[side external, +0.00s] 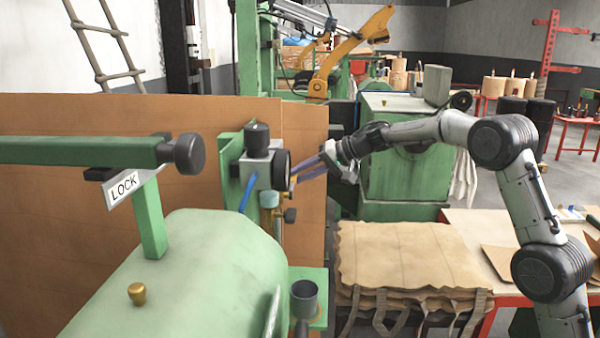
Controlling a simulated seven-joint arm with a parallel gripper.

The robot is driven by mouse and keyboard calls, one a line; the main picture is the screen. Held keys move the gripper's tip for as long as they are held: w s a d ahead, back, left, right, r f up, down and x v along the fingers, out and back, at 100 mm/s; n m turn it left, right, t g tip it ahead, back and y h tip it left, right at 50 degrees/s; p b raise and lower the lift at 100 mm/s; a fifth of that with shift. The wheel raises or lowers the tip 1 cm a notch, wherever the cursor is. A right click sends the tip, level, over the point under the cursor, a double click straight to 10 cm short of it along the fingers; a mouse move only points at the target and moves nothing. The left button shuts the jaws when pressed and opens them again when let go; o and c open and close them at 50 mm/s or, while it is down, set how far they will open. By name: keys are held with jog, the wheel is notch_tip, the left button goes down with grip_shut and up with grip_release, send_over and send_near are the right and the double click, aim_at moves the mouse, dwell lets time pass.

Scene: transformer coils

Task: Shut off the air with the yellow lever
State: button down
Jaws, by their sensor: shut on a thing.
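The yellow lever (292,184) is small and mostly hidden at the right side of a grey valve block (256,174) on a green upright plate. My gripper (299,172) reaches in from the right, its purplish fingers pointing left at the lever. The fingers are shut on the lever, though the contact is small and partly hidden. The exact angle of the lever is hard to tell. A black round knob (257,136) tops the valve block, and a blue air tube (247,195) runs down from it.
A green tank (190,285) and a green bar with a LOCK tag (122,188) fill the left foreground. A brown board (60,240) stands behind the valve. Stacked brown sheets (400,255) lie below my arm. A green machine (405,185) stands behind it.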

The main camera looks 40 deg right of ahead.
jog(key=shift+w+d+f+m+g+y, duration=0.15)
jog(key=shift+d+f+m+g+y, duration=0.15)
jog(key=shift+f+m+g, duration=0.1)
jog(key=shift+a, duration=0.1)
jog(key=c, duration=0.7)
grip_release()
jog(key=shift+c, duration=0.2)
jog(key=v, duration=1.3)
jog(key=shift+s+d+r, duration=0.2)
jog(key=shift+s+r, duration=0.05)
